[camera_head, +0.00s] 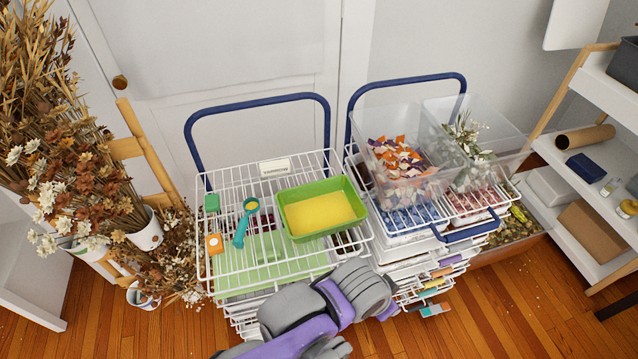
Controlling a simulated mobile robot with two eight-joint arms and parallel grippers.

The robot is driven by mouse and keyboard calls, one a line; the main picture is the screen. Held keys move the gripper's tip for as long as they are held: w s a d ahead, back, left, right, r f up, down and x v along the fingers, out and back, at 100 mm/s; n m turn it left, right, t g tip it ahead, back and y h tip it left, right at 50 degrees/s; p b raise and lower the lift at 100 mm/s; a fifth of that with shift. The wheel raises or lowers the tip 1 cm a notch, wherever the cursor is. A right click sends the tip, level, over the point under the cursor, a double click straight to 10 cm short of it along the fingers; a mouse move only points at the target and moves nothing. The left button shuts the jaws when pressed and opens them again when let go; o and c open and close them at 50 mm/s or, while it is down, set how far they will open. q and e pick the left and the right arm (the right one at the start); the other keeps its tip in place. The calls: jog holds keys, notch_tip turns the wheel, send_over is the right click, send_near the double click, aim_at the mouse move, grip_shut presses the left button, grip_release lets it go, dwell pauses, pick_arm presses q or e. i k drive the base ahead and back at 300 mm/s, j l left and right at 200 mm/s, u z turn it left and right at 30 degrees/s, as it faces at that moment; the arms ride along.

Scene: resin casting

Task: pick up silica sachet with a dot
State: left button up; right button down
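No silica sachet with a dot can be made out for sure. A small orange piece with a pale spot (214,244) lies on the left wire cart's top shelf (240,183). One of my grey and purple arms reaches in from the bottom centre, in front of the left cart. I cannot make out either gripper's fingertips.
On the left cart are a green tray of yellow material (281,198), a teal scoop (240,231) and a green block (211,202). A second clear bin (510,130) holds dried flowers. Dried bouquets (75,170) crowd the left; a shelf unit (590,225) stands right.

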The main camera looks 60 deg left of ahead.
aim_at(214, 245)
jog(key=u, duration=2.95)
jog(key=i+j+z, duration=0.15)
jog(key=z, duration=0.3)
jog(key=j+z, duration=0.5)
jog(key=i+j+z, duration=0.15)
jog(key=j, duration=0.6)
jog(key=j+z, duration=0.1)
jog(key=j, duration=0.65)
